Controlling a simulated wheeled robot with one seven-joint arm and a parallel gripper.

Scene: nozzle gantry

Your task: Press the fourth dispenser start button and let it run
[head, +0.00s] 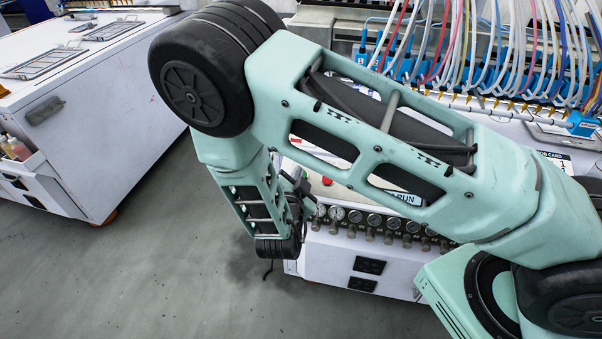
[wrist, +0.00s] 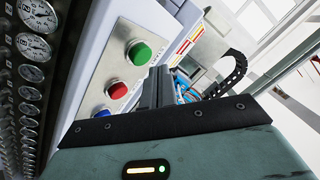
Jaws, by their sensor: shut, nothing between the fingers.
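In the wrist view a metal button plate (wrist: 122,72) on a light panel carries a green button (wrist: 138,52), a red button (wrist: 117,90) and a third button at its lower end, partly hidden by my gripper's body. My gripper (wrist: 158,84) is shut and empty, its dark fingers beside the plate, close to the green and red buttons. I cannot tell whether it touches the panel. In the head view my gripper (head: 303,188) shows small and dark beside the red button (head: 327,181); my arm hides the green button. No dispenser number is readable.
A row of round gauges (head: 355,216) lines the panel's front edge; they also show in the wrist view (wrist: 32,48). Many coloured tubes (head: 500,50) run above the machine. A white cabinet (head: 80,120) stands at left, with open grey floor (head: 130,270) between.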

